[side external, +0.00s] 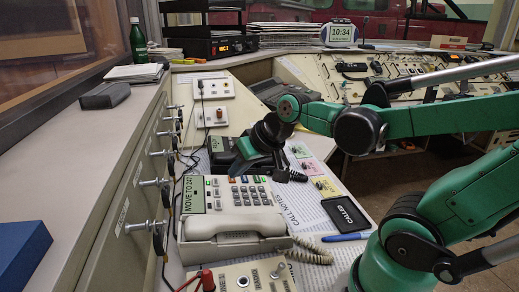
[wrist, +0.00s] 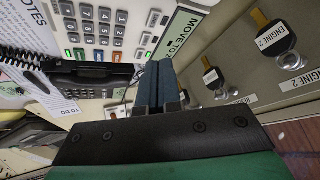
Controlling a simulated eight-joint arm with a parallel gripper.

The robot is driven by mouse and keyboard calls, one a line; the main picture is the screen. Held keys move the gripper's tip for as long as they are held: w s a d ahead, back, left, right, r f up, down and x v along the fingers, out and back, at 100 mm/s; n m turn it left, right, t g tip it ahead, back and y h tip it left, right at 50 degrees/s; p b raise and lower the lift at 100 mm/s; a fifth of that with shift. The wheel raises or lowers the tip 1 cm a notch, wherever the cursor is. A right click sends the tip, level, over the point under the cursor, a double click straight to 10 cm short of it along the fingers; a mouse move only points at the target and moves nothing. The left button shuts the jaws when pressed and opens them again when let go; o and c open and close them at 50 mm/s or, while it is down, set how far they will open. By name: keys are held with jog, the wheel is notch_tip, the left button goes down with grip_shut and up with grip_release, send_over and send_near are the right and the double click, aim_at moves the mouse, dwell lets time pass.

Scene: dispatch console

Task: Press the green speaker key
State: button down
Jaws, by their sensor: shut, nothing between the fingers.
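The cream desk phone (side external: 240,222) stands on the console, its handset lying in front and its "MOVE TO 2..." display at the left. It also shows upside down in the wrist view (wrist: 112,12). A row of small coloured keys runs along its far edge, with a green key (wrist: 68,53) at the row's left in the wrist view. I cannot read which is the speaker key. My gripper (side external: 237,170) is shut and empty, just above the phone's far edge. In the wrist view its fingertips (wrist: 153,66) are beside the row's display end. Contact cannot be told.
A second, dark phone (side external: 222,150) stands just behind, partly hidden by my gripper. A call-notes sheet (side external: 310,215), a black "CALLED" pad (side external: 346,213) and a blue pen (side external: 346,237) lie at the right.

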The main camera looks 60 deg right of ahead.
jog(key=w+d+m+t, duration=0.25)
jog(key=d+m, duration=0.25)
jog(key=d, duration=0.4)
jog(key=m+h, duration=0.1)
jog(key=m, duration=0.2)
send_over(261, 182)
jog(key=d, duration=0.2)
jog(key=shift+s+a+f+t, duration=0.1)
jog(key=shift+s+a+t, duration=0.05)
jog(key=shift+s+t, duration=0.15)
jog(key=shift+f, duration=0.1)
jog(key=shift+w+a+f, duration=0.15)
jog(key=shift+f, duration=1.3)
jog(key=shift+w+a+f, duration=0.2)
jog(key=shift+f, duration=1.2)
jog(key=shift+w+a+f, duration=0.15)
jog(key=shift+f, duration=1.3)
jog(key=shift+f, duration=0.4)
jog(key=shift+r, duration=0.45)
